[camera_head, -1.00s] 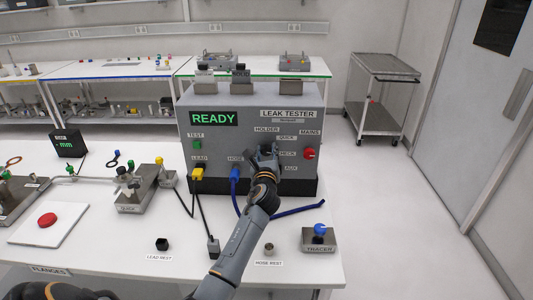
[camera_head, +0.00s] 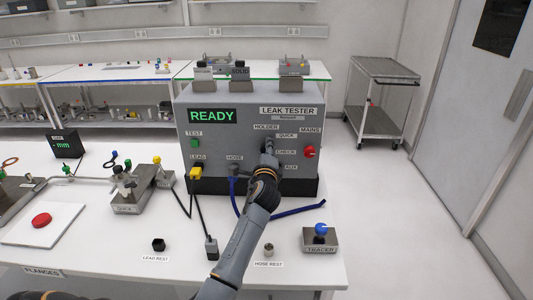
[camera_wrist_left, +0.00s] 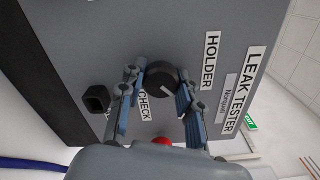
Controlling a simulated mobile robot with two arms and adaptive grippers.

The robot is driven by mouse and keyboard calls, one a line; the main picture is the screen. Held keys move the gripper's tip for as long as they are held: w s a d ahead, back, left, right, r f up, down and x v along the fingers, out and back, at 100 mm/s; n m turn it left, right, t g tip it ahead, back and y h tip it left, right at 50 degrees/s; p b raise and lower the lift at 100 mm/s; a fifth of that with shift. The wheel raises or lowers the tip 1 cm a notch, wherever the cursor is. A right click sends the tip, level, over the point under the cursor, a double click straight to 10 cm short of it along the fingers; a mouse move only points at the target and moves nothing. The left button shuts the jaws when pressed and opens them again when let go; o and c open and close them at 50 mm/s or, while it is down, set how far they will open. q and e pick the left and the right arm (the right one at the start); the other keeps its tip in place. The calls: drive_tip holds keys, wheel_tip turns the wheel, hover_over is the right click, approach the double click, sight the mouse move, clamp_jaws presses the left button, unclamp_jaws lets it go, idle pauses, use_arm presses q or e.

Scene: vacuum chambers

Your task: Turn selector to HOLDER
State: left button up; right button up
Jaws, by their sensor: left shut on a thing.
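The selector is a round black knob (camera_wrist_left: 168,82) with a pale pointer line, on the grey front of the leak tester (camera_head: 222,148). My left gripper (camera_head: 267,146) reaches the panel from the front and hides most of the knob in the head view. In the left wrist view its two fingers (camera_wrist_left: 160,80) lie on either side of the knob and are shut on it. The HOLDER label (camera_wrist_left: 210,60) is to the right of the knob there, and the CHECK label (camera_wrist_left: 145,106) is below left. I cannot tell exactly which label the pointer faces. My right gripper is not seen.
A red MAINS knob (camera_head: 310,152) sits close to the right of my gripper. A yellow lead plug (camera_head: 196,173) and a blue hose (camera_head: 295,209) are near the tester's base. The TRACER block (camera_head: 320,240) stands front right.

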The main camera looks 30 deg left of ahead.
use_arm(q)
drive_tip(key=n+b, duration=0.2)
drive_tip(key=n, duration=0.3)
drive_tip(key=shift+f+n, duration=0.1)
drive_tip(key=shift+n, duration=0.2)
drive_tip(key=shift+n+b, duration=0.6)
drive_tip(key=shift+n, duration=1.2)
drive_tip(key=o, duration=1.2)
drive_tip(key=v, duration=1.2)
drive_tip(key=shift+s, duration=0.1)
